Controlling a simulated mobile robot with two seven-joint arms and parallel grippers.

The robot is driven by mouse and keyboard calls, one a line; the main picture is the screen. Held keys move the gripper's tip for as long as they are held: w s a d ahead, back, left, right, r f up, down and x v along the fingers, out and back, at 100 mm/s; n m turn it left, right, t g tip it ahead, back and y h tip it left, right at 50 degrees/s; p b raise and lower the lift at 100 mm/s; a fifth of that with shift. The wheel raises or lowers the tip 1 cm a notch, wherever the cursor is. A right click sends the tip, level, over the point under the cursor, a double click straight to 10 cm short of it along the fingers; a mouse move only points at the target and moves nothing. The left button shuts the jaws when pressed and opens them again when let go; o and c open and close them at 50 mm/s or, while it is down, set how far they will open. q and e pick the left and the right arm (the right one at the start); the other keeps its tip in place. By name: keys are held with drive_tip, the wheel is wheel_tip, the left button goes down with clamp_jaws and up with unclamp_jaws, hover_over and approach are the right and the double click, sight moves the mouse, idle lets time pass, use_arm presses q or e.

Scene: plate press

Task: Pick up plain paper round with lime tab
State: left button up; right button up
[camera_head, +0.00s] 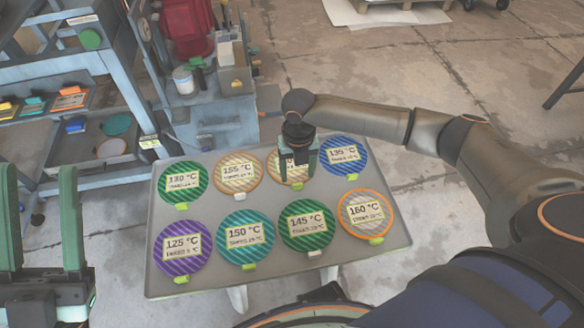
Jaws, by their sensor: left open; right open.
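Several rounds with printed temperature labels lie in two rows on a grey tray (160,292). A tan round (274,167) in the back row, third from the left, is partly hidden by my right gripper. Its label is mostly covered, and a lime tab (296,185) shows at its front edge. My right gripper (298,168) is open, pointing down over this round; I cannot tell whether it touches. Another tan round (222,181), marked 155 °C, has a whitish tab. My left gripper (39,185) is open and empty at the far left, off the tray.
Blue 135 °C (363,161) and green 130 °C (166,193) rounds also lie in the back row. The front row holds purple (163,259), teal (266,256), green (325,233) and orange-rimmed (386,227) rounds. A blue shelf rack (120,75) stands behind left.

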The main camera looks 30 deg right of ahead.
sight(298, 190)
drive_tip(key=f+b, duration=0.2)
drive_tip(key=f, duration=0.3)
drive_tip(key=shift+s+b, duration=0.2)
drive_tip(key=shift+b, duration=0.1)
clamp_jaws()
